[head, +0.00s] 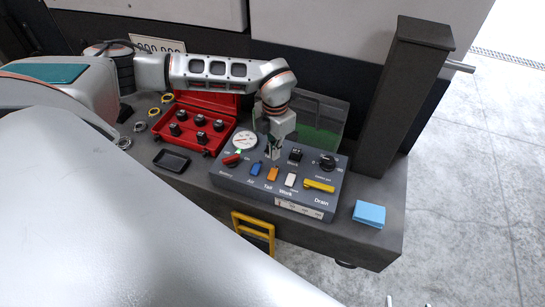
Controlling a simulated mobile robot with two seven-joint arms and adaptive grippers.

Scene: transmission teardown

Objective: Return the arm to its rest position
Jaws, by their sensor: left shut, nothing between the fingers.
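My left arm (215,73) reaches in from the left above the bench and bends down at its wrist. My left gripper (273,153) points down over the grey control panel (312,163). Its fingers are shut and empty, close above the panel between the round dial (244,140) and the black switch (295,155). I cannot tell whether the fingertips touch the panel. My right gripper is not in view.
The panel has a red lever (231,159), blue, orange and white switches, a black knob (327,162) and a yellow handle (319,186). An open red case (203,102) stands left, a dark post (405,95) right. A blue block (369,213) lies near the right edge.

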